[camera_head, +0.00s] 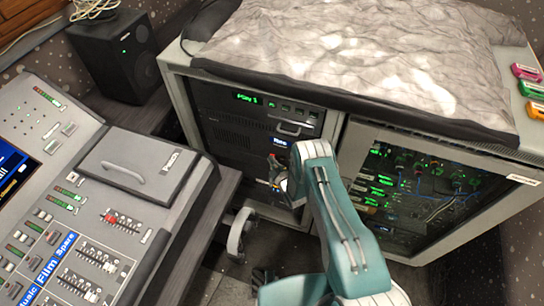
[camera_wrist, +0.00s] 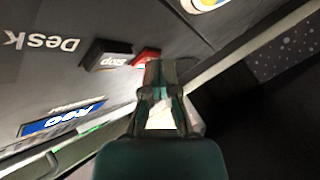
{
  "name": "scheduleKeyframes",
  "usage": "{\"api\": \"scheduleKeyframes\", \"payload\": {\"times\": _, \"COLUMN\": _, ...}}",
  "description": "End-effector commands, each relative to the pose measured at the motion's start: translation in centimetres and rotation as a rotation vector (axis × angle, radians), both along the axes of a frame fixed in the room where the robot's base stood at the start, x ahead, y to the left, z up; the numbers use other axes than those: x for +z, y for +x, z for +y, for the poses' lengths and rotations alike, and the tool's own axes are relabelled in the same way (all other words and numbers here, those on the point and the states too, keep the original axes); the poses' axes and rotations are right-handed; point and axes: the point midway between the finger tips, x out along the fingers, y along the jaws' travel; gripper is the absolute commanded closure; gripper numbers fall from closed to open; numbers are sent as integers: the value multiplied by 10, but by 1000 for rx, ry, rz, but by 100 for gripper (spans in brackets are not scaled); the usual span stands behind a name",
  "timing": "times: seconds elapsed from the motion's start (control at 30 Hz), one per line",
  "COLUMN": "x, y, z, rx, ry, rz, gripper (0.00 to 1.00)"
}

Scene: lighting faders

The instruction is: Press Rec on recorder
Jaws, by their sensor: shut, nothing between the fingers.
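The recorder (camera_head: 226,102) is a dark rack unit with green display text, in the left bay of the grey cabinet. In the wrist view its dark panel shows upside down, with a dark button (camera_wrist: 106,54) whose label looks like "Stop". Beside it is a red button (camera_wrist: 146,56), partly hidden behind my fingertips; I cannot read its label. My gripper (camera_wrist: 160,70) is shut and empty, its tips at or just in front of the red button. I cannot tell whether they touch. In the head view my gripper (camera_head: 274,168) is in front of the left bay, low on the panel.
A blue label (camera_wrist: 62,118) and a handle lie near the buttons. A mixing desk (camera_head: 110,215) with faders stands at left, a black speaker (camera_head: 117,57) behind it. The right bay (camera_head: 425,190) holds green-lit cabling. A grey cloth (camera_head: 350,45) covers the cabinet top.

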Motion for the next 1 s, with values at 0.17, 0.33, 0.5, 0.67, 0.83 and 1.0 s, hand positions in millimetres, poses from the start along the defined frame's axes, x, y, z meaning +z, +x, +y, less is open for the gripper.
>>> {"api": "scheduleKeyframes", "payload": {"times": 0.17, "x": 0, "y": 0, "z": 0, "rx": -1, "ry": 0, "rz": 0, "gripper": 100}}
{"api": "scheduleKeyframes", "payload": {"times": 0.33, "x": 0, "y": -1, "z": 0, "rx": -1, "ry": 0, "rz": -1, "gripper": 100}}
{"api": "scheduleKeyframes", "payload": {"times": 0.5, "x": 0, "y": -9, "z": 3, "rx": 1, "ry": 0, "rz": 1, "gripper": 100}}
{"api": "scheduleKeyframes", "payload": {"times": 0.67, "x": 1, "y": -14, "z": 5, "rx": 1, "ry": -1, "rz": -1, "gripper": 100}}
{"api": "scheduleKeyframes", "payload": {"times": 0.83, "x": 1, "y": -14, "z": 5, "rx": 0, "ry": 0, "rz": -2, "gripper": 100}}
{"api": "scheduleKeyframes", "payload": {"times": 1.0, "x": 0, "y": -18, "z": 7, "rx": 1, "ry": 0, "rz": 1, "gripper": 100}}
